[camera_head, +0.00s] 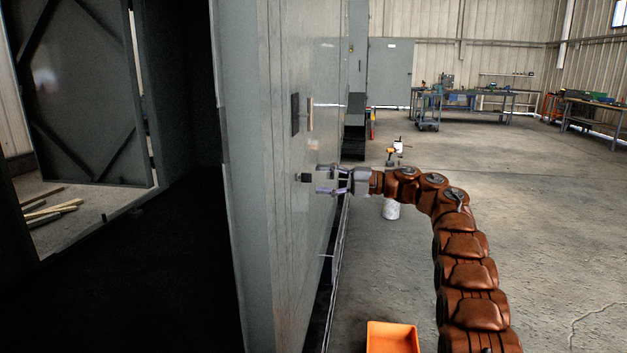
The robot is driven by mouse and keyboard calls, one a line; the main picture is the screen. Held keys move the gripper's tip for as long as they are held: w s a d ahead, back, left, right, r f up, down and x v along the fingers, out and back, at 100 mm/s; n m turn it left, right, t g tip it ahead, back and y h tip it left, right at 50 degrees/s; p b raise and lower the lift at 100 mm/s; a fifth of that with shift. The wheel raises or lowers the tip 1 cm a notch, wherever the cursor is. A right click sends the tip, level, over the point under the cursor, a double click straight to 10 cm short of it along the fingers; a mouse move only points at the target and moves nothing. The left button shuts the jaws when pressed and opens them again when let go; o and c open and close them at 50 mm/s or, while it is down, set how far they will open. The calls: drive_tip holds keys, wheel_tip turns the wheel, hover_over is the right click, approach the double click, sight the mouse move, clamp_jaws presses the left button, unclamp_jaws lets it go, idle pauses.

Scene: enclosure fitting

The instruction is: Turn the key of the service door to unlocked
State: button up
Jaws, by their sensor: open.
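The service door (262,250) is a tall grey panel seen at a steep angle, left of the middle. A small dark key or lock piece (305,178) sticks out from its face at mid height. My gripper (320,179) is open, with its fingers pointing left at the door. The fingertips are just right of the dark piece; whether they touch or surround it cannot be told from this view. The turn position of the key is too small to make out.
A dark plate (295,114) and a pale strip (310,114) sit on the panel above the key. An orange bin (392,338) is on the floor at the front. A white container (391,210) stands behind my arm. Workbenches (475,95) stand far back. The floor at right is clear.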

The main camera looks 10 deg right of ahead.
drive_tip(key=v, duration=0.8)
drive_tip(key=shift+d, duration=0.2)
drive_tip(key=shift+s, duration=0.1)
drive_tip(key=w+d+r+m+t+h+p, duration=0.1)
drive_tip(key=w+r+m+t+h, duration=0.15)
drive_tip(key=r+m+t, duration=0.5)
drive_tip(key=w+d+r+m+t+h+p, duration=0.1)
drive_tip(key=w+r+m+t+h+p, duration=0.2)
drive_tip(key=r, duration=0.7)
drive_tip(key=w+d+r+m+t+h, duration=0.2)
drive_tip(key=r+m+t+h, duration=0.35)
drive_tip(key=r, duration=0.25)
drive_tip(key=s+a+f+m+g+h+p, duration=0.1)
drive_tip(key=s+f+m+g+h+p, duration=0.1)
drive_tip(key=s+f+m+g+h, duration=0.75)
drive_tip(key=s+a+f+m+g+p, duration=0.15)
drive_tip(key=s+f+m+g, duration=0.35)
drive_tip(key=s+f, duration=0.95)
drive_tip(key=s+a+f+g+y+p, duration=0.1)
drive_tip(key=s+a+f+g, duration=0.2)
drive_tip(key=s, duration=1)
drive_tip(key=s+a+f+g+y+p, duration=0.1)
drive_tip(key=s+a+f+g, duration=0.2)
drive_tip(key=s, duration=1)
drive_tip(key=s+a+f+m+g+y+p, duration=0.1)
drive_tip(key=s+a+f+g, duration=0.3)
drive_tip(key=s, duration=1)
drive_tip(key=a+f+y, duration=0.1)
drive_tip(key=a+f, duration=0.1)
drive_tip(key=a, duration=0.1)
